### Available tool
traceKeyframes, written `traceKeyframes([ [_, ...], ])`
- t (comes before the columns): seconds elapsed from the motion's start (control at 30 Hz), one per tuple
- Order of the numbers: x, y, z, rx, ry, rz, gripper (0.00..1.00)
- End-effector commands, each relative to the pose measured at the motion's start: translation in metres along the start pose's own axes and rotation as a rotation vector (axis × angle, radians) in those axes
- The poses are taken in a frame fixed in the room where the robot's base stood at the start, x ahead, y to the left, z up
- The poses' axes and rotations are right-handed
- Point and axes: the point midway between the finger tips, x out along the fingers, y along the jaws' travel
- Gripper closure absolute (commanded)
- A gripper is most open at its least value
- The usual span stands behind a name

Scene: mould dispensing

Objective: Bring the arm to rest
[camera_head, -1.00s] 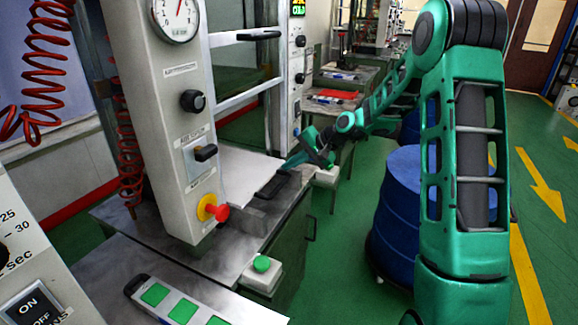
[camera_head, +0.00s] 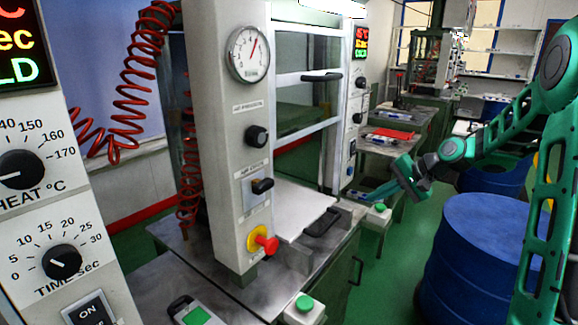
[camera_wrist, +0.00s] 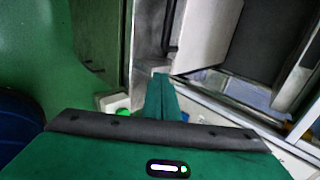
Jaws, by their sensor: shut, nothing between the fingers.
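My gripper (camera_head: 366,195) shows right of centre in the head view, at the end of my green arm. Its thin green fingers point left and are together, with nothing held. They are near the right edge of the machine's metal table (camera_head: 335,262), close to a black handle (camera_head: 322,222) on a pale plate (camera_head: 300,208). In the wrist view the shut fingers (camera_wrist: 160,82) point up the picture, over the table edge. I cannot tell exactly how high they are above the table.
A press column (camera_head: 225,130) with gauge and red knob stands to the left. A blue drum (camera_head: 475,265) stands at the right, below my arm. Green floor (camera_head: 395,265) lies clear between table and drum.

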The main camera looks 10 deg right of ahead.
Motion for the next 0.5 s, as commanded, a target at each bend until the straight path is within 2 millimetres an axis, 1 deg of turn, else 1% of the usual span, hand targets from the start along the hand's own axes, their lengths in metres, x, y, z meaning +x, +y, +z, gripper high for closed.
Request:
traceKeyframes([
  [0.07,-0.006,0.005,0.009,-0.023,0.008,0.04,1.0],
  [0.17,-0.02,0.019,0.025,-0.07,0.025,0.128,1.0],
  [0.37,-0.068,0.065,0.07,-0.162,0.049,0.352,1.0],
  [0.5,-0.106,0.1,0.107,-0.201,0.045,0.489,1.0],
])
